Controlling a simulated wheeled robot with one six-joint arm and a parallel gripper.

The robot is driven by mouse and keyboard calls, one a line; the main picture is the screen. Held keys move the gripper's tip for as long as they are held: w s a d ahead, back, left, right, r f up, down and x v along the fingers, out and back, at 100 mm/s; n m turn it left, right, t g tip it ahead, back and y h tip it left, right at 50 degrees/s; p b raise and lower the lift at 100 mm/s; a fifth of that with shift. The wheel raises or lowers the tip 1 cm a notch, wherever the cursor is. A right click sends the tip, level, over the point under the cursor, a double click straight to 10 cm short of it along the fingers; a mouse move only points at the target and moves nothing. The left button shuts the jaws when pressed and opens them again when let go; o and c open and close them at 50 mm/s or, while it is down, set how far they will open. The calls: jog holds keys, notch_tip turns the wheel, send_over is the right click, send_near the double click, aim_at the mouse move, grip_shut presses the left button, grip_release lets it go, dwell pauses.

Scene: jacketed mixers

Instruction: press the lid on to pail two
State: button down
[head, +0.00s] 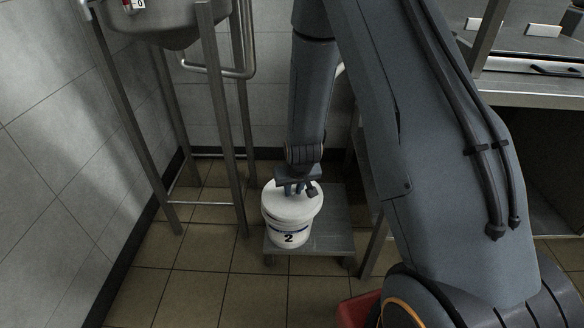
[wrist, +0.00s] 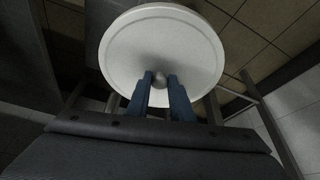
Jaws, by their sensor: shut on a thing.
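Pail two (head: 288,234) is a white bucket marked with a black 2, upright on a low grey platform. The white round lid (head: 287,205) is at the pail's mouth in the head view; I cannot tell whether it is fully seated. In the wrist view the lid (wrist: 160,38) fills the top middle and hides the pail. My gripper (head: 298,188) points down at the lid from above. In the wrist view my gripper's blue fingers (wrist: 161,88) are closed around a small grey knob (wrist: 160,80) at the lid.
The low platform (head: 330,222) has bare room right of the pail. A steel mixer vessel (head: 170,22) on tall legs (head: 222,110) stands to the left. A metal bench (head: 530,92) is at the right. A red object (head: 356,310) shows at the bottom. Tiled floor (head: 200,290) in front is clear.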

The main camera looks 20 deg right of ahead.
jog(key=w+p, duration=0.1)
jog(key=p, duration=0.1)
jog(key=w+r+p, duration=0.1)
jog(key=p, duration=0.2)
jog(key=shift+w+r, duration=0.2)
jog(key=shift+w, duration=0.2)
jog(key=w+p, duration=0.1)
jog(key=p, duration=0.1)
jog(key=shift+w+m+p, duration=0.15)
jog(key=shift+m+p, duration=0.15)
jog(key=shift+w+f, duration=0.15)
jog(key=shift+f+b, duration=1.7)
jog(key=shift+f, duration=0.65)
jog(key=shift+f+b, duration=0.4)
jog(key=shift+f, duration=0.45)
jog(key=shift+a+p, duration=0.1)
jog(key=shift+p, duration=0.2)
jog(key=shift+f, duration=0.15)
jog(key=c, duration=1)
grip_release()
